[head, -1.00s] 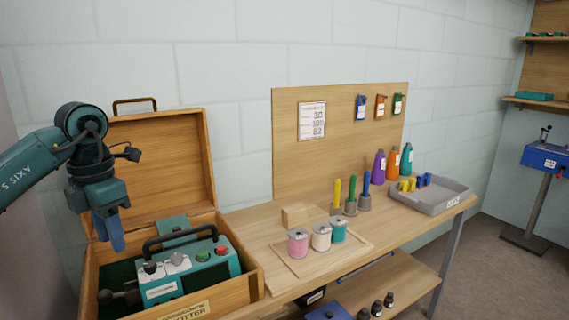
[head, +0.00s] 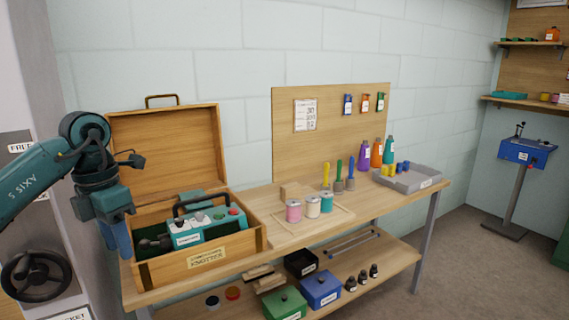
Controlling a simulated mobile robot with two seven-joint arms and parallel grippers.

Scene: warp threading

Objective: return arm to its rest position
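My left gripper (head: 122,238) hangs pointing down at the left of the head view, in front of the left end of the open wooden case. Its blue fingers look close together, and I cannot tell whether they touch. Nothing shows held in it. The teal arm (head: 40,180) reaches in from the left edge with its elbow raised. The wooden case (head: 240,245) stands open on the bench, with a teal device (head: 205,236) with a black handle inside. My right gripper is not in view.
The bench (head: 265,205) carries spools on a wooden board (head: 290,237), coloured upright tools, bottles and a grey tray (head: 410,182). A lower shelf (head: 390,262) holds a green box (head: 285,303) and a blue box (head: 321,288).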

